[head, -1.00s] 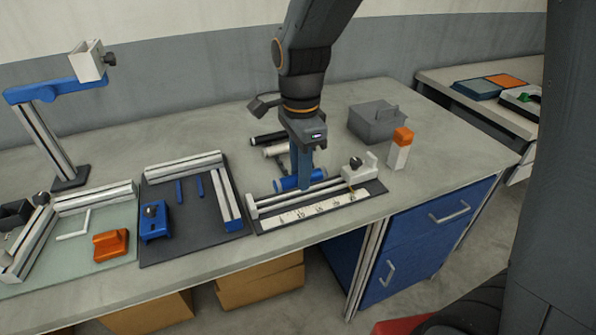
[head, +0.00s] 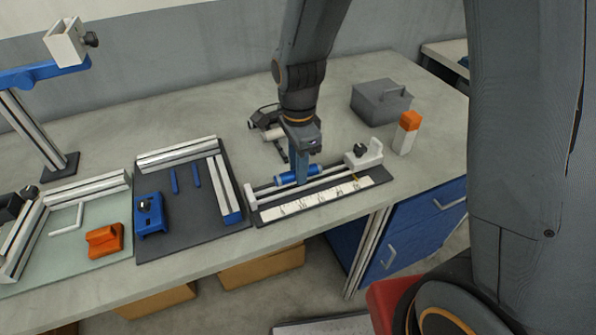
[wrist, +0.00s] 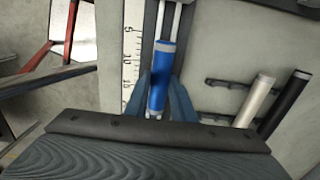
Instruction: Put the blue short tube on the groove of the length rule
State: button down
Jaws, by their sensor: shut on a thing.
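My gripper (head: 302,178) is shut on the blue short tube (head: 284,178), with one finger on each side of it. The tube lies lengthwise along the length rule (head: 262,218), at its two rails. In the wrist view the blue tube (wrist: 164,72) lines up with the rails (wrist: 168,18), which run out beyond its far end. The white scale strip (wrist: 132,60) is left of it. The groove under the tube is hidden, so I cannot tell whether the tube touches it.
A white tube (wrist: 253,100) and a black tube (wrist: 287,105) lie by a dark rack behind the rule. A grey box (head: 380,102) and an orange-capped white block (head: 406,134) stand to the right. A dark board (head: 185,235) with a blue clamp (head: 150,215) lies left.

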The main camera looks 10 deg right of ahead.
jog(key=shift+f, duration=0.95)
jog(key=shift+f, duration=0.3)
jog(key=c, duration=1.5)
grip_release()
notch_tip(320, 180, up, 12)
jog(key=shift+f+b, duration=0.25)
jog(key=shift+b, duration=0.7)
jog(key=shift+s+d+f+n+t, duration=0.2)
jog(key=shift+s+d+f+n, duration=0.8)
jog(key=shift+d+n, duration=1.3)
jog(key=shift+s+d+f+n+t, duration=0.2)
jog(key=shift+s+d+f+n, duration=0.25)
jog(key=shift+s+d+n, duration=1.75)
jog(key=shift+s+d+f+n+t, duration=0.2)
jog(key=shift+s+d+f+n, duration=0.5)
jog(key=shift+d+n, duration=1.7)
